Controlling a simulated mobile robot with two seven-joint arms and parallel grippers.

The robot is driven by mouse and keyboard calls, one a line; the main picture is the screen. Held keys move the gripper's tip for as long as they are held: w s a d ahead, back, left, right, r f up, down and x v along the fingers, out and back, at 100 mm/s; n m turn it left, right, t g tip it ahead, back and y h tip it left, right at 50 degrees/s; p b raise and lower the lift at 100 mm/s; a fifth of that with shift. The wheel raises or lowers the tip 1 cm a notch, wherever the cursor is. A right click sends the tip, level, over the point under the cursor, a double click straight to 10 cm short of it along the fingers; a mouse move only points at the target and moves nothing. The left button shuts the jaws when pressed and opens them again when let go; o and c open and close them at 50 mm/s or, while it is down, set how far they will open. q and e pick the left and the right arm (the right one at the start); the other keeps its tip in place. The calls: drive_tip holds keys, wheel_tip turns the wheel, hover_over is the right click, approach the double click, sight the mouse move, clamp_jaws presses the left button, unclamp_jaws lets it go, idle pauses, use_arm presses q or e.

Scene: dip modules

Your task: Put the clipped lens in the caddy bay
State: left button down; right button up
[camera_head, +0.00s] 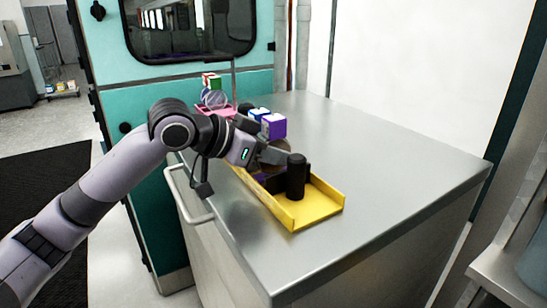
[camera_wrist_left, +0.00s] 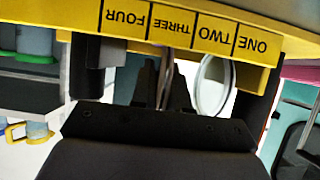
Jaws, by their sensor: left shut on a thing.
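The yellow caddy (camera_head: 318,208) stands along the near edge of the steel counter. In the left wrist view its label strip (camera_wrist_left: 183,38) reads ONE to FOUR upside down. My left gripper (camera_head: 279,156) is over the caddy, behind its black cylinder (camera_head: 297,175). It is shut on a thin thing, which seems to be the clipped lens; a dull round edge (camera_head: 283,143) shows by the fingers. The left wrist view shows the left gripper (camera_wrist_left: 166,85) beside a pale round disc (camera_wrist_left: 212,85), just under the labels. How the disc is held is hidden.
Behind the caddy are a purple cube (camera_head: 274,125), blue-and-white blocks (camera_head: 258,113), and a pink tray (camera_head: 220,112) with a clear round disc (camera_head: 214,98) and a red-green cube (camera_head: 210,80). The counter (camera_head: 400,160) is clear on the right.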

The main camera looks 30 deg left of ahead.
use_arm(q)
drive_tip(key=shift+f, duration=0.15)
drive_tip(key=c, duration=1.1)
unclamp_jaws()
drive_tip(key=b+v, duration=0.1)
drive_tip(key=v, duration=1.1)
drive_tip(key=shift+b, duration=0.4)
